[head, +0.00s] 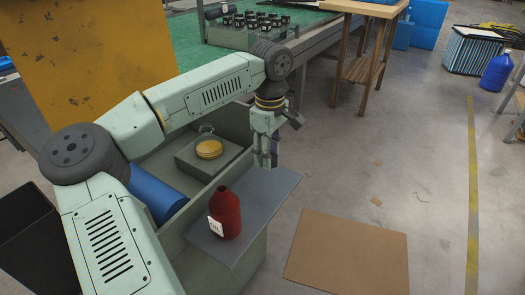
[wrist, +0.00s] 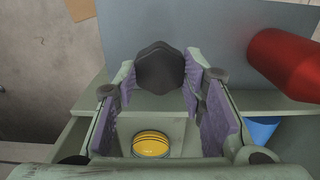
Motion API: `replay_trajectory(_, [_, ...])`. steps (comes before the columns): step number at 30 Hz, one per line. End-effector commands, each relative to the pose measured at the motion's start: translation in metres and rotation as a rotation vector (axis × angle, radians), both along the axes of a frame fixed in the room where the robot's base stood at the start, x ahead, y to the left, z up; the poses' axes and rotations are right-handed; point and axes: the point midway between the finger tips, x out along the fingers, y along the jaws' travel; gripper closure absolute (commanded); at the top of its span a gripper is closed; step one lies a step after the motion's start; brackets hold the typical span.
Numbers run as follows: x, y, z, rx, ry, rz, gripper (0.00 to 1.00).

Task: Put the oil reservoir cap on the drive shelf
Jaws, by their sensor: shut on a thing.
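The oil reservoir cap, seemingly the dark faceted knob (wrist: 160,68), is between my gripper's purple-padded fingers in the wrist view. My gripper (head: 267,160) is shut on it and points down above the far part of the drive shelf, the flat blue-grey plate (head: 262,199). In the wrist view the bare shelf (wrist: 215,30) lies beyond the cap. I cannot tell the gap between cap and shelf. In the head view the fingers hide the cap. A round yellow disc (head: 209,148), perhaps the reservoir opening, sits on a grey block inside the green housing, left of my gripper.
A red bottle (head: 225,213) stands on the shelf's near part and also shows in the wrist view (wrist: 288,65). A blue cylinder (head: 157,192) lies in the housing (head: 186,218). A cardboard sheet (head: 347,254) lies on the floor. A wooden stand (head: 365,50) is farther back.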

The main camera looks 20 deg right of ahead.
Motion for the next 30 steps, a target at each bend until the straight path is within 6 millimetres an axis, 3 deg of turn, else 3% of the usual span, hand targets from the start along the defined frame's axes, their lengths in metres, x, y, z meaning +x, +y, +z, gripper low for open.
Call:
replay_trajectory(8, [0.0,0.0,-0.017,0.0,0.0,0.0,0.9])
replay_trajectory(21, [-0.001,0.0,-0.064,-0.001,0.001,-0.001,0.9])
replay_trajectory(30, [0.0,0.0,-0.071,0.0,0.0,-0.001,0.9])
